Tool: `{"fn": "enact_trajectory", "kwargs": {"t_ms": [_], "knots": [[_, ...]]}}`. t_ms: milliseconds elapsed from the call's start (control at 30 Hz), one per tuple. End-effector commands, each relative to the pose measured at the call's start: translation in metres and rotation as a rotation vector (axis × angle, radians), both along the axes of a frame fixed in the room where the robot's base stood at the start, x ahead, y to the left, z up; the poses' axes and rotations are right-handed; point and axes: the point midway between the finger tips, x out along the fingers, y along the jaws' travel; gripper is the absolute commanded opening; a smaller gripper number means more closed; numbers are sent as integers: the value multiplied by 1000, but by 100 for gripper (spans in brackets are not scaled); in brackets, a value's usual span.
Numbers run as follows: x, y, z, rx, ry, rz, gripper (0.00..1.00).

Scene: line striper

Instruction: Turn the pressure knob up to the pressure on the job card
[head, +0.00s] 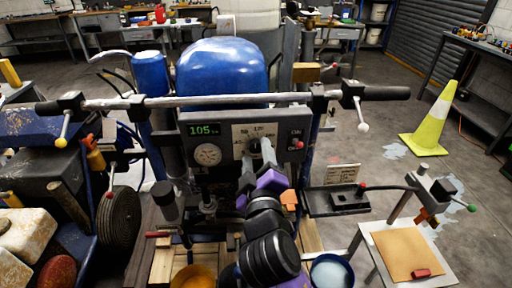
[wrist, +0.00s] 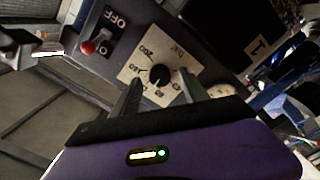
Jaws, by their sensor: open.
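The pressure knob is a small black knob (wrist: 159,76) on a pale square dial plate (wrist: 134,70) with printed numbers; the plate also shows in the head view (head: 240,131), partly covered by my arm. My gripper (wrist: 162,80) is open, one finger to each side of the knob in the wrist view. Whether the fingers touch it I cannot tell. The green display (head: 203,130) on the dark panel reads 105, with a round gauge (head: 207,154) below. The job card (head: 342,174) stands right of the panel; its writing is too small to read.
A handlebar (head: 220,100) crosses above the panel, before a blue tank (head: 222,68). A lever with a red knob (head: 363,187) is at right.

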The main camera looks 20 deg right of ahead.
Motion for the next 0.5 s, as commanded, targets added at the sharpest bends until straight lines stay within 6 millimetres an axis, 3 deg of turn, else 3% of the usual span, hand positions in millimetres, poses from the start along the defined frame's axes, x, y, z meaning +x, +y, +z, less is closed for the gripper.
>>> {"fn": "enact_trajectory", "kwargs": {"t_ms": [200,500], "knots": [[18,-6,0,0,1,-1,52],[20,-7,0,0,-1,1,52]]}}
